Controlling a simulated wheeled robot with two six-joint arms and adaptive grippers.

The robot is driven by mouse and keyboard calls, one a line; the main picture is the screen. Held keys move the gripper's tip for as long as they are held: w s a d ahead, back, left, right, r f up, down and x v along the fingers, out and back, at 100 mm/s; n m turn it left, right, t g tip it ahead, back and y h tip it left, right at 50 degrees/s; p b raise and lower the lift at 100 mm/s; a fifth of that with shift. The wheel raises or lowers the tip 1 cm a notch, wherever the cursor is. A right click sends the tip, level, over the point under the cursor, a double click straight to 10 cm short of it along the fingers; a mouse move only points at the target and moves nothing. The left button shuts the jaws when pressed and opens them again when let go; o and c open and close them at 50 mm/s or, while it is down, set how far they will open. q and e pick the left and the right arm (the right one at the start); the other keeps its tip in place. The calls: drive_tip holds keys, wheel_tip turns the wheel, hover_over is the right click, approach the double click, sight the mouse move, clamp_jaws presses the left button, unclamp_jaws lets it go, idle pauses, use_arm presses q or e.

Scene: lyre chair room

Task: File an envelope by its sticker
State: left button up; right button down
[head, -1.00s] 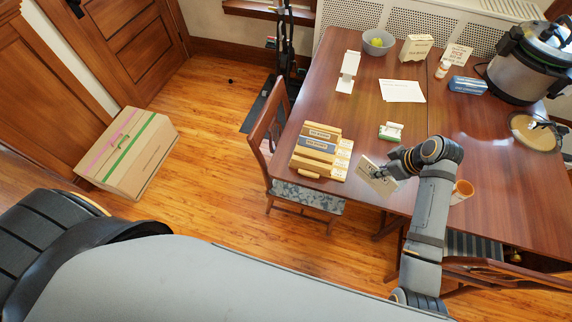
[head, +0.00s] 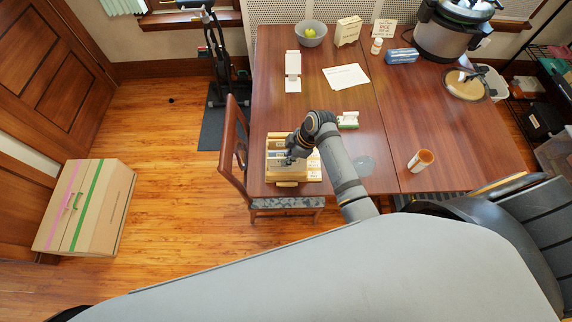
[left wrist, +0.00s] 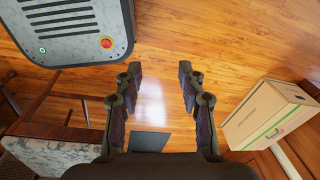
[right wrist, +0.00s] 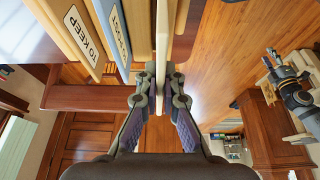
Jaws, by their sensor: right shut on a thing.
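A wooden file box (head: 310,172) with labelled sections stands at the table's near left edge. In the right wrist view its dividers show edge-on, a cream one with a "TO KEEP" label (right wrist: 85,35) and a blue one (right wrist: 113,38) with a label I cannot read fully. My right gripper (head: 290,158) is at the file box, and in the right wrist view (right wrist: 163,78) it is shut on a thin pale envelope (right wrist: 162,35) seen edge-on beside the dividers. Its sticker is hidden. My left gripper (left wrist: 160,70) is open and empty above the floor.
A chair (head: 235,150) stands at the table's left side. A cardboard box (head: 85,210) is on the floor.

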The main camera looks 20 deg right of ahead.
drive_tip(key=f, duration=0.4)
drive_tip(key=shift+w+d+f, duration=0.1)
drive_tip(key=shift+w+f, duration=0.25)
drive_tip(key=shift+f, duration=0.3)
drive_tip(key=c, duration=1.6)
unclamp_jaws()
drive_tip(key=shift+o, duration=0.4)
use_arm(q)
drive_tip(key=w, duration=0.2)
drive_tip(key=w+b, duration=0.1)
drive_tip(key=w, duration=0.1)
drive_tip(key=shift+a+f+t, duration=0.25)
drive_tip(key=shift+t, duration=0.05)
use_arm(e)
drive_tip(key=v, duration=1.2)
drive_tip(key=shift+r, duration=0.25)
